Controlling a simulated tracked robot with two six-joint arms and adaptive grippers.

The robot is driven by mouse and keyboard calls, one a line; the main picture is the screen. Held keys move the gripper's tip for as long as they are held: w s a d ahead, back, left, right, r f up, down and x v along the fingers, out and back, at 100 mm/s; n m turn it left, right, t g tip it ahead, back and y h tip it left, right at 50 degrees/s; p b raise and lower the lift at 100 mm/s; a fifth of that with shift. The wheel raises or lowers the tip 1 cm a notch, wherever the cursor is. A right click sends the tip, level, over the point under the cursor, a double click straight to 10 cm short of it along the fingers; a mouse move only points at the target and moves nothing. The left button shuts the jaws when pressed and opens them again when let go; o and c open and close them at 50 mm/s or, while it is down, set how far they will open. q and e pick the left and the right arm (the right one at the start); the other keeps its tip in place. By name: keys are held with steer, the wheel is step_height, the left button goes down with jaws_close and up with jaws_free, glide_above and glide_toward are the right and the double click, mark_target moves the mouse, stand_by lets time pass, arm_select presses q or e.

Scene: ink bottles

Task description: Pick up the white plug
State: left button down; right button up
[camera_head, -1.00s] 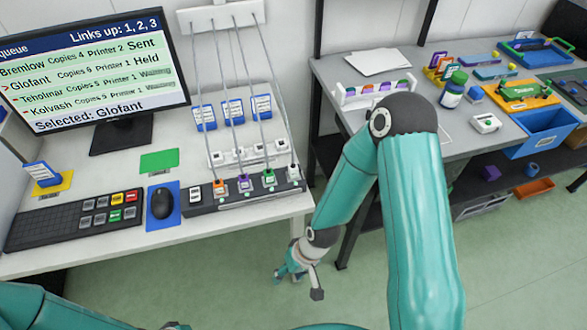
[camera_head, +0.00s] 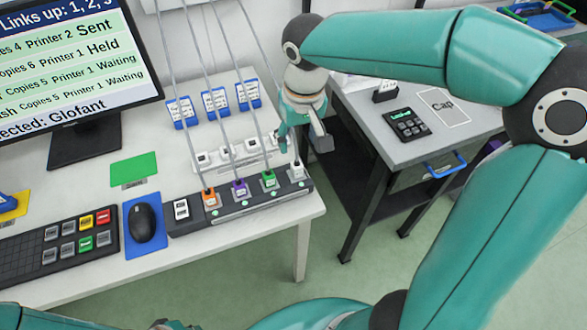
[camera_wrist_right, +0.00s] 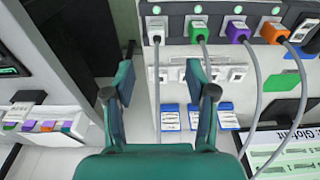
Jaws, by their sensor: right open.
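The white plug (camera_head: 297,171) sits at the right end of the dark socket strip (camera_head: 245,204), with a grey cable running up from it. Beside it are the green plug (camera_head: 269,179), purple plug (camera_head: 240,187) and orange plug (camera_head: 210,197). My right gripper (camera_head: 302,146) is open and empty, above the table's right edge and close to the white plug. In the right wrist view the white plug (camera_wrist_right: 156,35) lies ahead of the open fingers (camera_wrist_right: 158,92), apart from them. My left gripper is not clearly visible; only part of that arm shows at the bottom left.
A row of white sockets (camera_head: 234,154) and blue label cards (camera_head: 215,103) stand behind the strip. Cables rise from the plugs. A mouse (camera_head: 141,223), keyboard (camera_head: 62,246) and monitor (camera_head: 75,65) are at left. A grey side table (camera_head: 372,115) stands right, across a gap.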

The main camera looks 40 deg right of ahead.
mark_target(297, 164)
steer(key=f, duration=0.7)
steer(key=shift+w+d+f, duration=0.1)
steer(key=shift+w+d, duration=0.15)
steer(key=shift+w, duration=0.05)
steer(key=shift+w+d+f, duration=0.1)
steer(key=shift+w+f, duration=0.15)
steer(key=shift+f, duration=0.65)
steer(key=shift+w+d+f, duration=0.1)
steer(key=shift+w+f, duration=0.1)
steer(key=shift+f, duration=0.65)
steer(key=shift+w+f, duration=0.25)
steer(key=shift+f, duration=0.65)
jaws_close()
steer(key=shift+r, duration=0.1)
step_height(297, 164, up, 20)
steer(key=p, duration=0.1)
steer(key=shift+p, duration=0.3)
